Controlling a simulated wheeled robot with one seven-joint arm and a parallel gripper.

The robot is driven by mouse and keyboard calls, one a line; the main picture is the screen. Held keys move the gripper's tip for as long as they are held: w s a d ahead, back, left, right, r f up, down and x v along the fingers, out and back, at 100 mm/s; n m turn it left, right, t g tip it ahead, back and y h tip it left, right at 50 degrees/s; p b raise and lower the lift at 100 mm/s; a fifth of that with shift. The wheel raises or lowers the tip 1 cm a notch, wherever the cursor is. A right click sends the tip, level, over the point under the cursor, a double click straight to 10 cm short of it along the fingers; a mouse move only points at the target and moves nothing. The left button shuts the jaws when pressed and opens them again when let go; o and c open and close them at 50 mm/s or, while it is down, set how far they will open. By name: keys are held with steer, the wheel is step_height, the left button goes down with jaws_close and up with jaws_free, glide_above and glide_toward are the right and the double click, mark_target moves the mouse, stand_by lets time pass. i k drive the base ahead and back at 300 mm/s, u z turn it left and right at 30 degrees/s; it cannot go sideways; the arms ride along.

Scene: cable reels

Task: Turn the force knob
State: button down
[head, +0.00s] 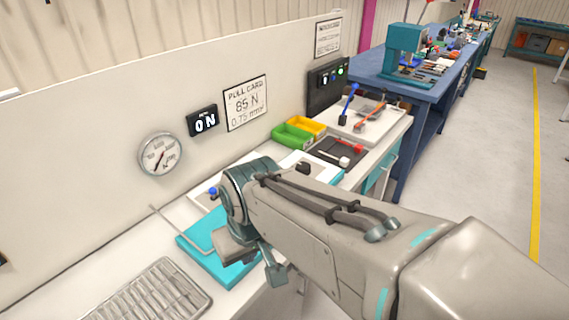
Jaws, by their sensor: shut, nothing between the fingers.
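A round dial gauge (160,154) hangs on the wall panel, its needle off to one side. A card (246,103) reads "PULL CARD 85 N 0.75 mm²". A teal fixture (200,246) with a bent metal rod lies on the bench. A small blue ball-shaped knob (213,191) stands behind it; I cannot tell if this is the force knob. My gripper (274,276) is shut and empty, low over the fixture's right side. My arm hides part of the bench.
A ribbed grey tray (150,292) lies at the front left. Green (291,136) and yellow (308,126) bins stand by the wall, near a dark tray (337,151) with tools. A blue workbench (430,84) stands behind. The floor at right is clear.

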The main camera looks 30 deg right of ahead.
mark_target(304, 168)
steer(key=k, duration=1.3)
steer(key=z, duration=0.8)
steer(key=i, duration=1.4)
steer(key=u, duration=0.8)
